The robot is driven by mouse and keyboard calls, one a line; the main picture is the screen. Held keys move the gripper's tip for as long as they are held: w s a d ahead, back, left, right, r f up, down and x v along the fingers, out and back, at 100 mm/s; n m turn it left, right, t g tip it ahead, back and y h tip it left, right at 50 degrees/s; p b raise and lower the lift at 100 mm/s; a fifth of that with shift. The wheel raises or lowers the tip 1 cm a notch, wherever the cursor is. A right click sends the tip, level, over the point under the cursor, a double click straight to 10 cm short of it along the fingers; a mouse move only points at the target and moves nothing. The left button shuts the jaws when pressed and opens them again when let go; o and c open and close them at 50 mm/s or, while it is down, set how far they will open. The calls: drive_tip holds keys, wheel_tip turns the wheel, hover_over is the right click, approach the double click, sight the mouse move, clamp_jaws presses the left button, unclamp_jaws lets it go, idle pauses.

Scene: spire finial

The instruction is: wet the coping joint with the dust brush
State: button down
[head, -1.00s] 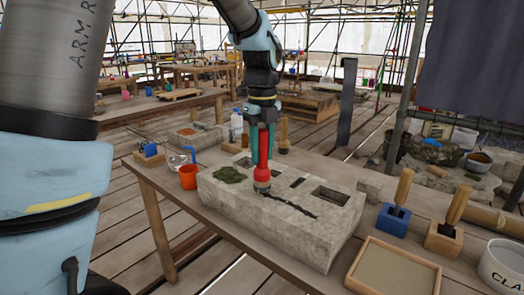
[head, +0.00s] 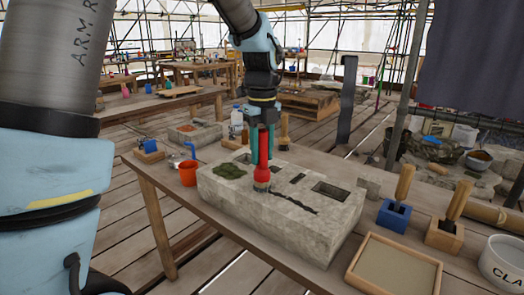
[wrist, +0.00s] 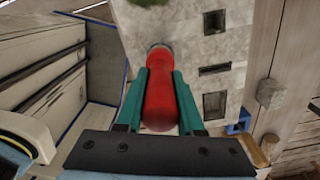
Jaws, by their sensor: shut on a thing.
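My gripper (head: 262,148) is shut on the red handle of the dust brush (head: 263,168), which I hold upright over the stone block. In the wrist view the red handle (wrist: 159,98) sits between my green fingers. The brush's lower end is at the left end of the coping joint (head: 297,203), a dark jagged line across the block's top. I cannot tell whether the bristles touch the stone. The coping block (head: 290,240) is pale grey, with moss (head: 230,172) and several dark sockets on top.
An orange cup (head: 188,174) stands left of the block. Blue (head: 394,215) and wooden (head: 444,236) holders with handled tools stand to the right, near a sand tray (head: 395,268) and a white bowl (head: 503,265). A clear bottle (head: 236,122) stands behind.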

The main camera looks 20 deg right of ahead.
idle(0.4)
drive_tip(key=shift+s+d+p, duration=0.2)
drive_tip(key=shift+s+d, duration=0.2)
drive_tip(key=shift+s, duration=0.3)
drive_tip(key=shift+s+d+p, duration=0.15)
drive_tip(key=shift+s+d, duration=0.2)
drive_tip(key=shift+s, duration=0.3)
drive_tip(key=shift+s+d+r+p, duration=0.1)
drive_tip(key=shift+s+d+p, duration=0.25)
drive_tip(key=shift+s, duration=0.3)
drive_tip(key=shift+s+d+p, duration=0.1)
drive_tip(key=shift+s+d, duration=0.3)
drive_tip(key=shift+s, duration=0.25)
drive_tip(key=shift+s+d+p, duration=0.15)
drive_tip(key=shift+s+d, duration=0.2)
drive_tip(key=shift+s, duration=0.3)
drive_tip(key=shift+s+d+p, duration=0.15)
drive_tip(key=shift+s+d, duration=0.2)
drive_tip(key=shift+s, duration=0.3)
drive_tip(key=shift+s, duration=0.1)
drive_tip(key=shift+s+d+f+p, duration=0.1)
drive_tip(key=shift+s+d+p, duration=0.2)
drive_tip(key=shift+s, duration=0.35)
drive_tip(key=shift+s+d+f+p, duration=0.1)
drive_tip(key=shift+s+d, duration=0.3)
drive_tip(key=shift+s, duration=0.25)
